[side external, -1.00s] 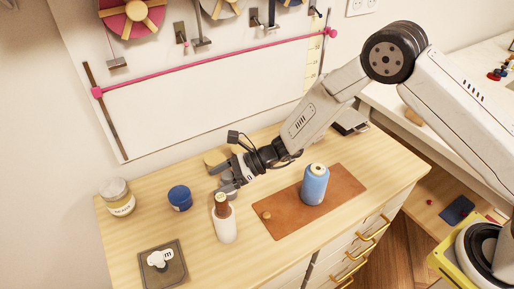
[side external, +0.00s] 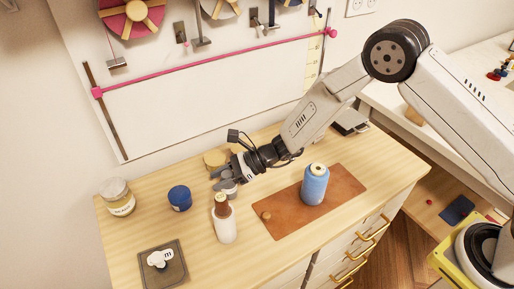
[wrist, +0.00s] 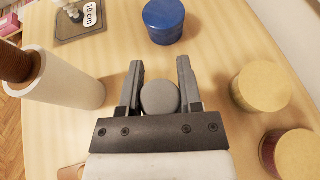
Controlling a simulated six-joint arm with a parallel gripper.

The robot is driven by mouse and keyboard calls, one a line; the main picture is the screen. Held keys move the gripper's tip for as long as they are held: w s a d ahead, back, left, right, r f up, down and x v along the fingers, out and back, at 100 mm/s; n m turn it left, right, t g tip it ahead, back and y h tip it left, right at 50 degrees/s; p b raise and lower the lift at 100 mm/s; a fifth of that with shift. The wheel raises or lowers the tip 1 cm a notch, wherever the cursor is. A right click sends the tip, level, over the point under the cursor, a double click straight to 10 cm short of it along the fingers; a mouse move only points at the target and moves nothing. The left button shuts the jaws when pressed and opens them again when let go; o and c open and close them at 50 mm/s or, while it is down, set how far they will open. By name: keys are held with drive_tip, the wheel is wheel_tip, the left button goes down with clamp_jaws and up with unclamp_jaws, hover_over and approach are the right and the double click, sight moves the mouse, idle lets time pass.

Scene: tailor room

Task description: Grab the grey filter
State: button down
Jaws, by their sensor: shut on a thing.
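The grey filter (wrist: 160,98) is a small round grey piece between the two fingers of my gripper (wrist: 159,85) in the wrist view. My gripper is shut on it, with a finger on its left and right sides. In the side view my gripper (side external: 222,180) is low over the wooden tabletop, behind the white spool. The grey filter (side external: 229,188) shows there as a small grey shape at the fingers. Its underside is hidden, so I cannot tell whether it touches the table.
A white spool with a brown top (side external: 225,224) stands close in front of my gripper. A blue jar (side external: 179,198) stands to the left, and tan round containers (side external: 215,158) stand behind. A blue thread spool (side external: 315,186) stands on a brown mat (side external: 347,185) to the right.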

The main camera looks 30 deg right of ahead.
drive_tip(key=shift+r, duration=1.5)
drive_tip(key=s+d+r, duration=0.6)
drive_tip(key=s+r, duration=0.3)
drive_tip(key=s, duration=0.3)
drive_tip(key=shift+s+r, duration=0.3)
drive_tip(key=shift+r, duration=0.1)
